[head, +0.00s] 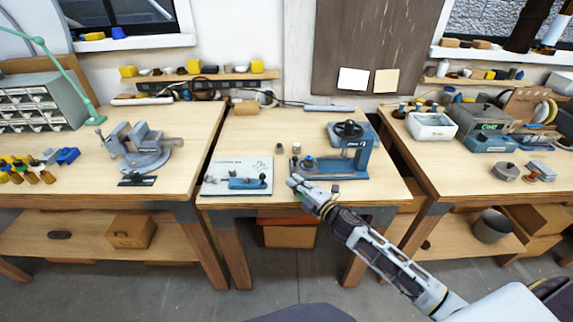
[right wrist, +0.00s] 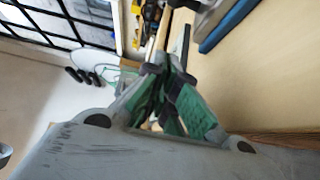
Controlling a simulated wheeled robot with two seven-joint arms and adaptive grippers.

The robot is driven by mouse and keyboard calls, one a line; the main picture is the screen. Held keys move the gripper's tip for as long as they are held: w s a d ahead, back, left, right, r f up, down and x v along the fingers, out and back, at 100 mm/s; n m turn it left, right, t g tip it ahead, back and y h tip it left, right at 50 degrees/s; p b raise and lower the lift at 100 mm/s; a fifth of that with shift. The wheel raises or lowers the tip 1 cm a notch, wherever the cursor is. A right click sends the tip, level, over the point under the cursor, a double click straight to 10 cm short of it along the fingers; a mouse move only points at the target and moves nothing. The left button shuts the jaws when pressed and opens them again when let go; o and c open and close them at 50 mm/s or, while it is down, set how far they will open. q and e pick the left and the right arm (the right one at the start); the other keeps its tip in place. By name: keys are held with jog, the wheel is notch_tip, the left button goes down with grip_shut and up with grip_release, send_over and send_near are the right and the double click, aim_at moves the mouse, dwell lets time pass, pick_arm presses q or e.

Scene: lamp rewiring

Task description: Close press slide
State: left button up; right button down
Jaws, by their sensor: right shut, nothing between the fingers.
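The blue press (head: 361,150) stands on the middle bench, with a dark handwheel (head: 348,129) at its top. Its low base reaches left, and a small blue knobbed part (head: 308,163) sits at the left end, likely the slide. My right gripper (head: 294,181) is at the bench's front edge, just in front of that left end. It is shut and empty; I cannot tell if it touches the press. In the right wrist view my right gripper (right wrist: 160,70) shows green pads, and a blue bar (right wrist: 225,24) lies to the right of them. My left gripper is not in view.
A white board (head: 237,172) with a blue fixture (head: 248,183) lies left of the press. Small cylinders (head: 296,148) stand behind the press's left end. A vise (head: 140,148) is on the left bench. The middle bench's back half is mostly clear.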

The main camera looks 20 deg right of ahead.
jog(key=shift+w+a+r, duration=0.1)
jog(key=shift+w+a, duration=0.15)
jog(key=shift+w, duration=0.45)
jog(key=shift+x, duration=0.9)
jog(key=shift+p+x, duration=0.55)
jog(key=shift+x, duration=2.8)
jog(key=d, duration=0.2)
jog(key=shift+d, duration=0.35)
jog(key=shift+d+p, duration=0.3)
jog(key=shift+d, duration=0.3)
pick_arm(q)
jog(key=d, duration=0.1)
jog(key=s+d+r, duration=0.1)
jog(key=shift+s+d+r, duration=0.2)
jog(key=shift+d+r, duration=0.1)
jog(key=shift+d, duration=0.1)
